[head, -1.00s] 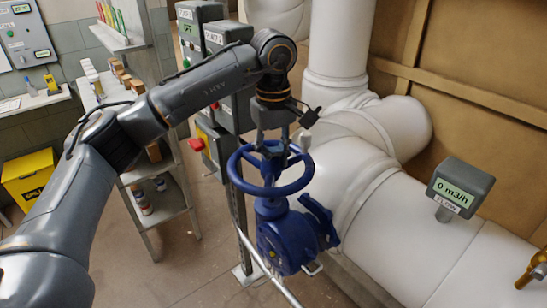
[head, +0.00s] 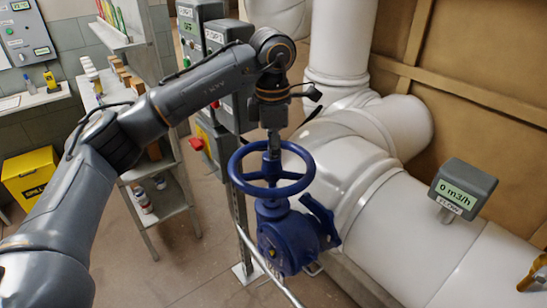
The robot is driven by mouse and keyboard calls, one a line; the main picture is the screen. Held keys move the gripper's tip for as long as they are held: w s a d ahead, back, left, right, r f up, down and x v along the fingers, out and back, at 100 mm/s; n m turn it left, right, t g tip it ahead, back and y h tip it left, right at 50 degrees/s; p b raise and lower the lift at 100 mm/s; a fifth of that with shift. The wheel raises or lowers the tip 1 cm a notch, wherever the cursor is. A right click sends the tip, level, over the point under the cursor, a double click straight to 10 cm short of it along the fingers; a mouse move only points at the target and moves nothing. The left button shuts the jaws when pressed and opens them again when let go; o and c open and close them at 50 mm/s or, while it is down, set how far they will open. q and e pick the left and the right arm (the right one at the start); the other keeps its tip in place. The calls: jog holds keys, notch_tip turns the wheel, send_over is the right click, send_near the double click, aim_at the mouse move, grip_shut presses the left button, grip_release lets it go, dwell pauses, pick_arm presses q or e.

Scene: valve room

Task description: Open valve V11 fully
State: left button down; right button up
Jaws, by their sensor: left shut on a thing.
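A blue valve with a round handwheel (head: 271,190) on top stands at the middle of the head view. Its blue body (head: 288,238) joins the pipework below. A tag low on the body is too small to read. My left gripper (head: 272,150) points down from above and is shut at the wheel's hub, on the stem or hub top. The fingertips are small and partly hidden there. A flow meter (head: 462,188) on the white pipe at the right reads 0 m3/h. My right gripper is not in view.
Large white pipes (head: 410,235) fill the right side behind the valve. Grey control boxes (head: 215,40) stand on a post behind my left arm. A shelf rack (head: 160,205) and a yellow bin (head: 30,178) are at the left. A metal rail (head: 262,262) runs below the valve.

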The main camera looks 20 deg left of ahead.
pick_arm(q)
jog(key=n, duration=0.2)
jog(key=s+f+n, duration=0.1)
jog(key=n, duration=0.1)
jog(key=shift+a+f+n, duration=0.1)
jog(key=shift+f+n, duration=0.1)
jog(key=shift+n, duration=0.1)
jog(key=n, duration=0.5)
jog(key=shift+s, duration=0.1)
jog(key=c, duration=1.2)
grip_release()
jog(key=o, duration=0.4)
jog(key=shift+d+r, duration=0.1)
jog(key=shift+d, duration=0.3)
jog(key=shift+o, duration=0.2)
jog(key=shift+a+r, duration=0.1)
jog(key=shift+a, duration=0.35)
jog(key=shift+r, duration=0.15)
